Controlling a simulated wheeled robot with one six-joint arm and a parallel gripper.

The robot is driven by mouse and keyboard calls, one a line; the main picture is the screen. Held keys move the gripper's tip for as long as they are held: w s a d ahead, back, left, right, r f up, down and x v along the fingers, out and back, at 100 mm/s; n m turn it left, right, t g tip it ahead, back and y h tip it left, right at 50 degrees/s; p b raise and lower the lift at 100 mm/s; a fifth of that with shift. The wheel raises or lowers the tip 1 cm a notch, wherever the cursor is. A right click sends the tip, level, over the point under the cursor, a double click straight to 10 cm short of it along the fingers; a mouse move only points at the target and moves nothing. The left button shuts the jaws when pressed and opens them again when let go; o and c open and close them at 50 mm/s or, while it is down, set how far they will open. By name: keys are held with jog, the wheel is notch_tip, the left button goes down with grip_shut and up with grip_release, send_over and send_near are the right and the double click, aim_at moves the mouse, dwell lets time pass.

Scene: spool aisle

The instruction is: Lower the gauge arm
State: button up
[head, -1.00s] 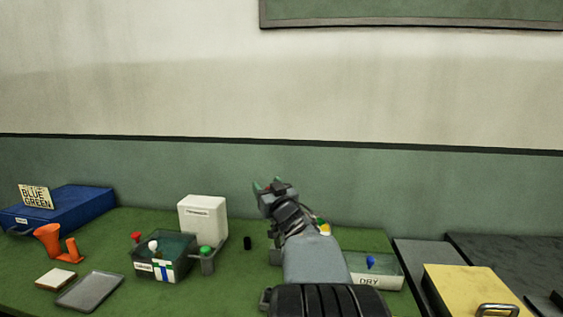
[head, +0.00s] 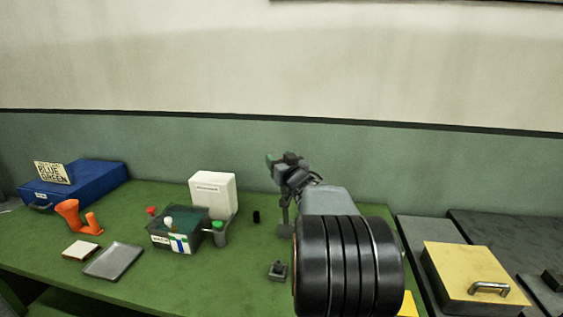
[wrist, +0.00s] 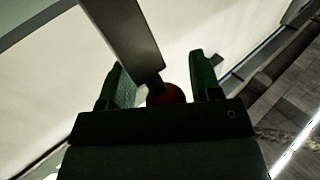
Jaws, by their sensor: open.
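In the wrist view, a grey flat bar (wrist: 128,40), which looks like the gauge arm, runs down from the top and ends near a dark red knob (wrist: 166,95). My gripper (wrist: 160,84) is open, with a green-padded finger on each side of the bar's end and the knob. I cannot tell whether either finger touches it. In the head view, my gripper (head: 278,160) is above the back of the green bench, over a grey post (head: 285,222). My arm hides most of the gauge there, and the bar and knob cannot be made out.
A small dark block (head: 278,270) sits in front of the post. A yellow box (head: 472,277) stands right.

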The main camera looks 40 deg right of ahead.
jog(key=shift+s, duration=0.15)
jog(key=v, duration=1.5)
jog(key=shift+s+a+f+p, duration=0.15)
jog(key=shift+s+f+p, duration=0.15)
jog(key=shift+p, duration=0.15)
dwell(0.3)
dwell(0.5)
